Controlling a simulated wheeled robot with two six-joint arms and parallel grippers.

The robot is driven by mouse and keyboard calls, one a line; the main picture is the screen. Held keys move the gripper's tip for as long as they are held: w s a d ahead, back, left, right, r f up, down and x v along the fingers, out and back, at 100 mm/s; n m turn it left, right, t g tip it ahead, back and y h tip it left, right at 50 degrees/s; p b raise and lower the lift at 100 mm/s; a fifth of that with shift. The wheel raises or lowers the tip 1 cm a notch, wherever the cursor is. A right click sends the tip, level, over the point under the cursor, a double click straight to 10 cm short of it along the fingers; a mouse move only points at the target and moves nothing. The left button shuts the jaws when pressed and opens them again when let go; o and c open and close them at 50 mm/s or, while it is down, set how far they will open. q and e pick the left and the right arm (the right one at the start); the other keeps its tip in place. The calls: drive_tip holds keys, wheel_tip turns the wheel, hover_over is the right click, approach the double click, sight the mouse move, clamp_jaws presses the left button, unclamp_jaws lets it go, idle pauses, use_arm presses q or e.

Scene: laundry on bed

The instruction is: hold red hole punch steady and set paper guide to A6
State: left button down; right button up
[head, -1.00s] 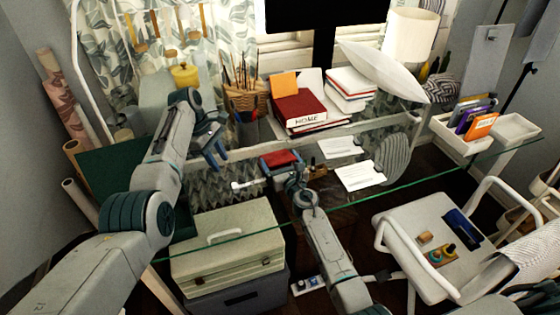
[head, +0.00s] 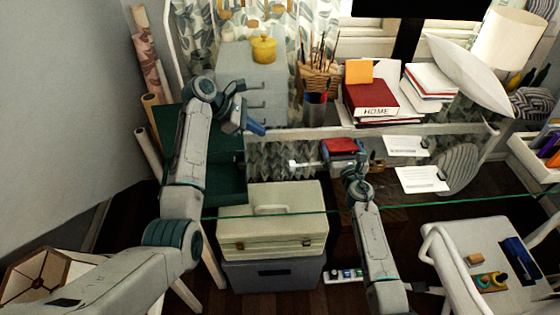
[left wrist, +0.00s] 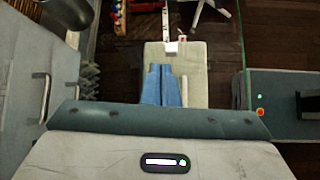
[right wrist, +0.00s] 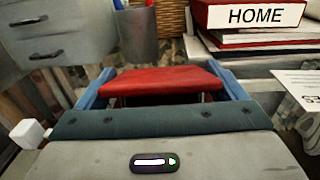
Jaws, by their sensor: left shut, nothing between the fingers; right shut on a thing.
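The red hole punch (head: 343,145) sits on the glass desk. It also shows in the right wrist view (right wrist: 165,82), with a blue finger on each side. My right gripper (right wrist: 162,85) is shut on it. The paper guide's rail with a white end block (head: 293,165) sticks out to the punch's left. The white block also shows in the right wrist view (right wrist: 28,133) and the left wrist view (left wrist: 172,46). My left gripper (head: 255,128) is shut and empty, apart from the block, up and to its left. Its fingers (left wrist: 162,84) are together. The guide's size marks are too small to read.
Papers (head: 422,179) lie right of the punch, near a grey striped oval (head: 458,168). Books (head: 375,103) and a pen cup (head: 314,110) stand behind. A grey drawer unit (head: 250,75) is at the back left. A pale toolbox (head: 272,220) shows below the glass.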

use_arm(q)
drive_tip(key=n, duration=0.2)
approach(289, 167)
drive_tip(key=x, duration=0.5)
drive_tip(key=shift+w+d+f, duration=0.1)
drive_tip(key=shift+d+f, duration=0.15)
drive_tip(key=d, duration=0.8)
drive_tip(key=shift+w+d, duration=0.1)
drive_tip(key=shift+w, duration=0.2)
drive_tip(key=shift+d, duration=0.1)
drive_tip(key=shift+r, duration=0.1)
